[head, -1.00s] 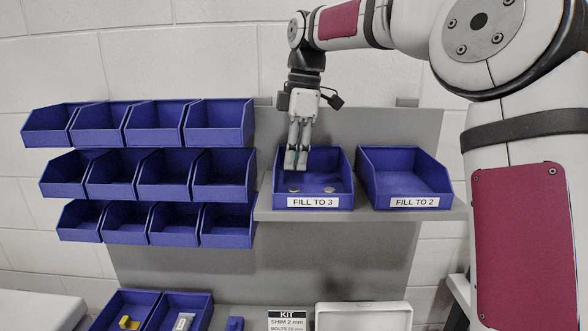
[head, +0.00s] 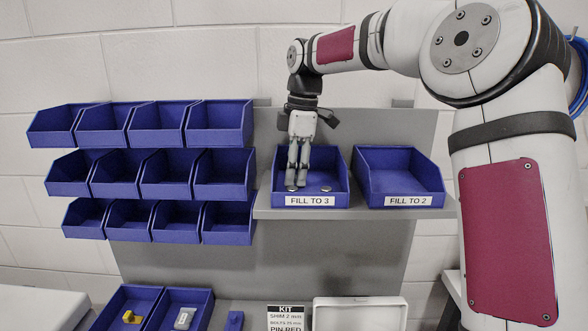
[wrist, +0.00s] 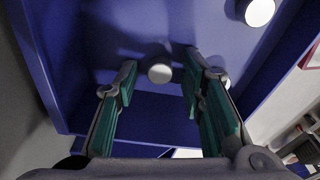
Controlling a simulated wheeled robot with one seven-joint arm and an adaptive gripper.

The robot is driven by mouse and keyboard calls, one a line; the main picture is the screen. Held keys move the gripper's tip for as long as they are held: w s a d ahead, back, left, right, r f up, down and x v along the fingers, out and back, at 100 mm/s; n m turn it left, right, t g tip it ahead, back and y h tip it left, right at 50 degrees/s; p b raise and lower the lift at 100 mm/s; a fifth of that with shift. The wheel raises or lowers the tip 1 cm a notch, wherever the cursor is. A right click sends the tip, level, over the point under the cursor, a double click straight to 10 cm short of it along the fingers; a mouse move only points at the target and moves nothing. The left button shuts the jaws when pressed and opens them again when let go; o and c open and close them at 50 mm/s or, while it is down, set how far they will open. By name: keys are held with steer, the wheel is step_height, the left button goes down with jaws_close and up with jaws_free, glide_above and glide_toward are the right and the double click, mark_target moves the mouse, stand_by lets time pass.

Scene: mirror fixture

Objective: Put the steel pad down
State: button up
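My gripper (head: 296,180) points down into the blue bin labelled FILL TO 3 (head: 313,201), with its fingertips near the bin floor. In the wrist view my gripper (wrist: 160,66) has its two green-sided fingers apart. A small round bright steel pad (wrist: 160,73) shows between the fingertips, with a gap on each side. A second pad (wrist: 258,12) lies clear at the upper right. Another pale round piece (wrist: 223,81) is partly hidden behind the right finger. In the head view one pad (head: 326,189) lies right of the fingers and another (head: 291,188) shows at the fingertips.
An empty blue bin labelled FILL TO 2 (head: 411,201) stands to the right on the same grey shelf (head: 262,207). Rows of blue bins (head: 219,124) hang at the left. Below are bins with a yellow part (head: 131,317) and a grey part, a kit card (head: 286,318) and a white tray (head: 360,302).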

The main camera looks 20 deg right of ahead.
step_height(320, 180, up, 12)
steer(key=d+b, duration=0.1)
steer(key=b, duration=0.2)
steer(key=shift+d, duration=0.25)
steer(key=shift+s+a+r, duration=0.1)
steer(key=shift+s, duration=0.05)
steer(key=s+a+f+m+t+h, duration=0.1)
steer(key=s+a+m, duration=0.1)
steer(key=s+m, duration=0.3)
steer(key=s+a+f+m+t+h, duration=0.1)
steer(key=s+a+f+m, duration=0.15)
steer(key=s, duration=0.55)
steer(key=s+d+f+m+t, duration=0.3)
steer(key=s+f+m, duration=0.6)
steer(key=s+f, duration=0.4)
steer(key=s, duration=0.3)
steer(key=shift+s+y, duration=0.2)
steer(key=shift+y, duration=0.1)
steer(key=shift+d, duration=0.1)
